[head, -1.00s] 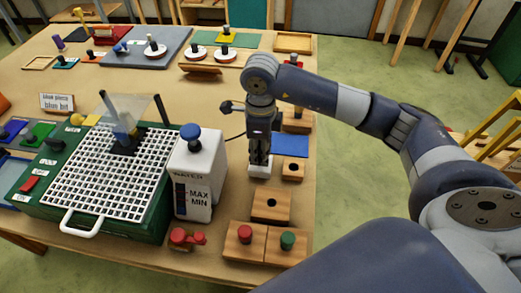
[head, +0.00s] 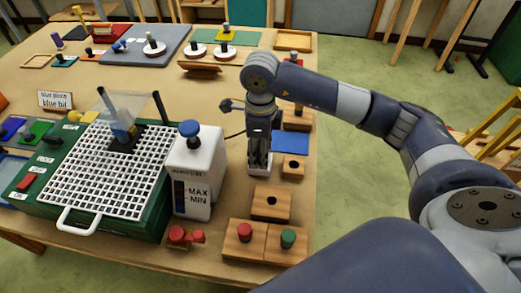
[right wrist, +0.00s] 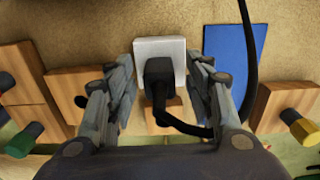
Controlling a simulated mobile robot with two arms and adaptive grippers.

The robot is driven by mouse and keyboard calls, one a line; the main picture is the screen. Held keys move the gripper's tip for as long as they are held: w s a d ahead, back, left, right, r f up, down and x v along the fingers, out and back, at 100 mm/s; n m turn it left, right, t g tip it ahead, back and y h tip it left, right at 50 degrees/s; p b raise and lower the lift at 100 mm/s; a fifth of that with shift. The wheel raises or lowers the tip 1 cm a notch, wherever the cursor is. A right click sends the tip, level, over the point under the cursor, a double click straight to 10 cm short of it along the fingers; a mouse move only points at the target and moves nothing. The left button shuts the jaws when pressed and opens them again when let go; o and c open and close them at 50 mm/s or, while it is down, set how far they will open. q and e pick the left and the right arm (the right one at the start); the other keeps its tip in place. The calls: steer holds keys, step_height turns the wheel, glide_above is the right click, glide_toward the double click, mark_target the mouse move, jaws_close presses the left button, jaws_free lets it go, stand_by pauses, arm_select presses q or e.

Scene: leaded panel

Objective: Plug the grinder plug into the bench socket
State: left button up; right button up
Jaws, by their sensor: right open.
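The black plug (right wrist: 159,78) sits over the white bench socket (right wrist: 174,47) in the right wrist view. It appears to be against the socket face; how deep it sits cannot be told. Its black cord bends to the right and runs up out of view. My right gripper (right wrist: 159,95) is open, with one finger on each side of the plug and a gap to it. In the head view my right gripper (head: 259,165) points down over the socket and largely hides socket and plug. The grinder (head: 110,170) is the green box with a white grid. My left gripper is not in view.
A white water bottle (head: 196,180) stands left of the gripper. Wooden blocks with holes or coloured knobs (head: 270,203) stand in front and to the right. A blue sheet (head: 290,143) lies right of the gripper.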

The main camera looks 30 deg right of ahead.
step_height(320, 180, up, 12)
steer(key=shift+f, duration=0.25)
stand_by(0.6)
